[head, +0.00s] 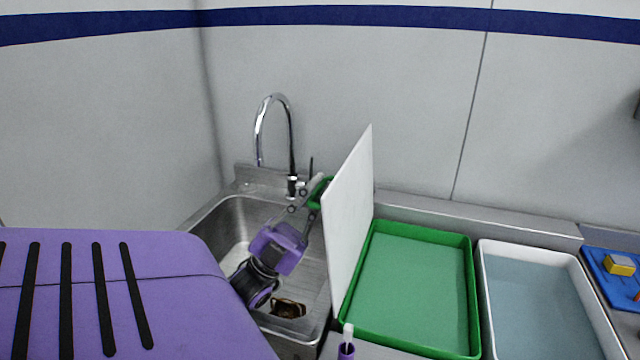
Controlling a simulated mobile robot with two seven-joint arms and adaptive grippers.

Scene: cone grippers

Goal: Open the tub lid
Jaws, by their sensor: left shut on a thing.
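The green tub (473,290) stands on the counter right of the sink, open at the top, with a pale green inside. A flat white panel, which looks like its lid (348,215), stands steeply upright along the tub's left edge. My left gripper (312,198) reaches up from the sink side, behind the lid's left face. It is shut on a green part (322,188) that looks like the lid's handle, partly hidden by the lid's edge.
A steel sink (215,222) with a tall faucet (291,130) lies on the left, with a brown object (288,308) in it. A white tray (488,270) and a blue tray (598,270) stand right.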

